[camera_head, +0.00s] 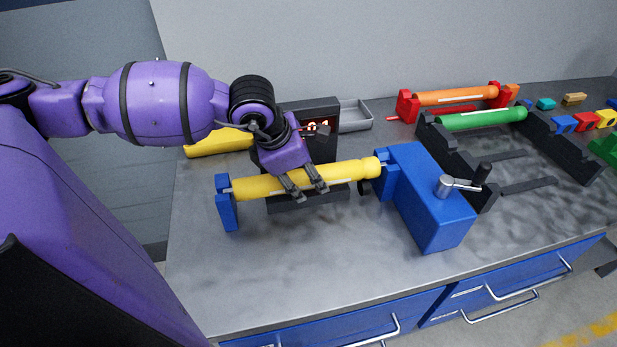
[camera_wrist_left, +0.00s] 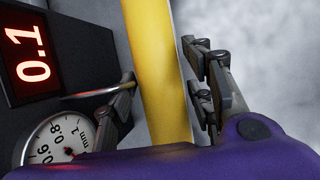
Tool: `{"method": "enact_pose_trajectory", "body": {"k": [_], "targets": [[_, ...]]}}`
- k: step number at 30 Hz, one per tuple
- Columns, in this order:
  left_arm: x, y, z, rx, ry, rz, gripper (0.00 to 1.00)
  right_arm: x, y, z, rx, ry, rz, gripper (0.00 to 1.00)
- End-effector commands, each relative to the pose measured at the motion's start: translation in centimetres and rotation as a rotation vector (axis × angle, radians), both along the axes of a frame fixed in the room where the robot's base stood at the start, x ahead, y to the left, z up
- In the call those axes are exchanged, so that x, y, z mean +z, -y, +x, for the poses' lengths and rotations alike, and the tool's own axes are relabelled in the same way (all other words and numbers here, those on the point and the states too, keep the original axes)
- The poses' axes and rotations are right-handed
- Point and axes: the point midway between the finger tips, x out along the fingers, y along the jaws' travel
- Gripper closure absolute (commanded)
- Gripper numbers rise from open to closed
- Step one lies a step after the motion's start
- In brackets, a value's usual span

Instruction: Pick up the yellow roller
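The yellow roller (camera_head: 345,172) lies level between a small blue end bracket (camera_head: 226,203) and a larger blue block (camera_head: 430,205) with a crank. My left gripper (camera_head: 304,186) is over the middle of the roller, pointing down. In the left wrist view the yellow roller (camera_wrist_left: 158,75) runs between the two fingers of my left gripper (camera_wrist_left: 163,92). The fingers are apart, with a gap showing on each side of the roller. My right gripper is not in view.
A dark gauge box (camera_head: 322,118) with a red display and dial stands close behind the roller. A black rack (camera_head: 455,150) with a green roller (camera_head: 485,118) and an orange roller (camera_head: 455,97) stand to the right. The grey bench top (camera_head: 300,270) in front is clear.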

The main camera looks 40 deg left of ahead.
Motion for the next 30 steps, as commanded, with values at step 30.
{"method": "enact_pose_trajectory", "body": {"k": [30], "targets": [[3.6, 0.0, 0.1, -0.001, 0.006, 0.003, 1.00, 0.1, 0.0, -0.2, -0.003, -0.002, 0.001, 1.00]]}}
